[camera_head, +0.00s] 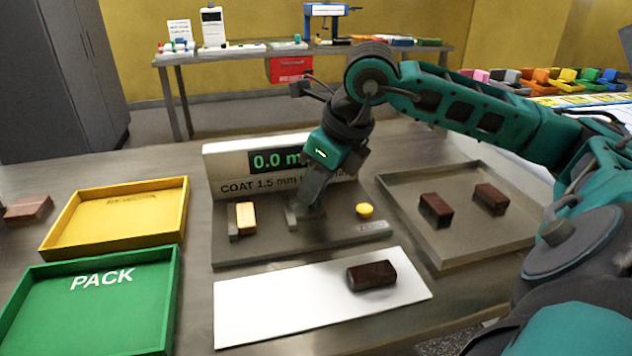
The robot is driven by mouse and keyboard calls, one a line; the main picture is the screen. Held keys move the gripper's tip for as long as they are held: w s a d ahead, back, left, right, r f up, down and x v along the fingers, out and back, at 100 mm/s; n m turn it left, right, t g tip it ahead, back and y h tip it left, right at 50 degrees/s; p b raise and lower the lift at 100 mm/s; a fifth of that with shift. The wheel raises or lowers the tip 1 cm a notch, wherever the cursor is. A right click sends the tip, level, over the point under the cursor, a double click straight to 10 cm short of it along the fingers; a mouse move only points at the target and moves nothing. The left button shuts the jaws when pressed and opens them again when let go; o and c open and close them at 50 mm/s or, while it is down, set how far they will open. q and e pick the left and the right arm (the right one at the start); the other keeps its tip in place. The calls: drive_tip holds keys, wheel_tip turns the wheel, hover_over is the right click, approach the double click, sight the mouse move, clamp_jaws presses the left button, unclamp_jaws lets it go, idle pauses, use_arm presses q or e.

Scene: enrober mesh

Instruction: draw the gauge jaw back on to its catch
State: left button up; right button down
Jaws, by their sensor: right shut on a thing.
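The coat gauge (232,255) is a dark grey base with an upright panel (225,160) behind it, whose display starts "0.0 m". My right gripper (305,216) reaches down on to the middle of the base and is shut on the gauge jaw (291,217), a small grey piece mostly hidden by the fingers. A round yellow button (364,210) sits right of the gripper, near a label. I cannot make out the catch. My left gripper is not in view.
A dark brown bar (371,275) lies on a white sheet (260,315) in front. A grey tray (470,255) with two brown bars is at right. A yellow tray (120,215) and a green PACK tray (95,310) are at left, with a reddish-brown block (28,208) beyond.

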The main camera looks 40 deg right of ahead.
drive_tip(key=shift+d, duration=0.2)
drive_tip(key=c, duration=1.1)
unclamp_jaws()
drive_tip(key=shift+s, duration=0.1)
drive_tip(key=shift+o, duration=0.8)
drive_tip(key=p+v, duration=0.1)
drive_tip(key=v, duration=1.2)
drive_tip(key=shift+a, duration=0.1)
